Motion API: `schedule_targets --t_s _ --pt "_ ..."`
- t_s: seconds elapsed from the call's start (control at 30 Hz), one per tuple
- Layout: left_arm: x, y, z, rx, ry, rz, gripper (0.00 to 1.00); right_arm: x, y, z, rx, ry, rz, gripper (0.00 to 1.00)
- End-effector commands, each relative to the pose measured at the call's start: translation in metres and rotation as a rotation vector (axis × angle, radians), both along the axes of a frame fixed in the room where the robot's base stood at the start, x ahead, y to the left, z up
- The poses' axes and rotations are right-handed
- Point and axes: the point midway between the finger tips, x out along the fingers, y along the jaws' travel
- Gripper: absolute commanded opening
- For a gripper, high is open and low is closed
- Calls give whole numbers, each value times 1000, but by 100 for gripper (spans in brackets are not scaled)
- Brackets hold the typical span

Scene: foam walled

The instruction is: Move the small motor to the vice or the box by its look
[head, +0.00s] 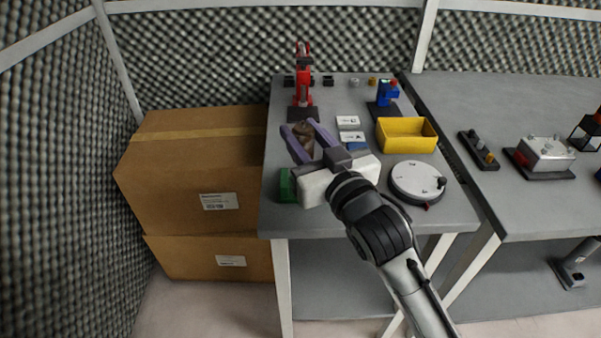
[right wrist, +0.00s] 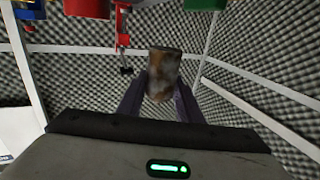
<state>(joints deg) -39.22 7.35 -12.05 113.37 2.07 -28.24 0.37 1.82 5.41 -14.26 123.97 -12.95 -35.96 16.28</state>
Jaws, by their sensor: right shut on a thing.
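The small motor (right wrist: 164,75) is a short cylinder with brown, rusty-looking patches over grey. My right gripper (right wrist: 160,95) is shut on it, with a purple finger on either side. In the head view the motor (head: 303,129) shows between the fingertips of my right gripper (head: 302,132), over the left part of the table, in front of the red press. A small blue device that looks like the vice (head: 386,93) stands at the back right of this table. The yellow open box (head: 407,134) is right of the gripper and looks empty. My left gripper is out of view.
The red press (head: 303,80) stands behind the motor. White labelled blocks (head: 349,122) lie right of the gripper. A round white turntable (head: 417,181) is at the front right. A green block (head: 286,186) is at the front left. Cardboard boxes (head: 195,165) stand left of the table.

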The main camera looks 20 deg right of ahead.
Motion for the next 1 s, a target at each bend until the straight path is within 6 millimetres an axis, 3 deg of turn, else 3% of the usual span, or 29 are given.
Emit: schedule_targets --t_s 0.1,0.5,0.93,0.97,1.0 --pt "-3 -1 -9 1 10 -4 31 -1 0 -25 0 0 -1 0" --pt "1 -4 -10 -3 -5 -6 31 -1 0 -71 1 -3 -1 0" --pt "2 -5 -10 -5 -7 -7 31 -1 0 -77 2 -5 -1 0" --pt "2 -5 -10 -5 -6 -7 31 -1 0 -78 1 -2 -1 36" --pt "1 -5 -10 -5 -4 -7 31 -1 -1 -78 0 -2 -1 42"
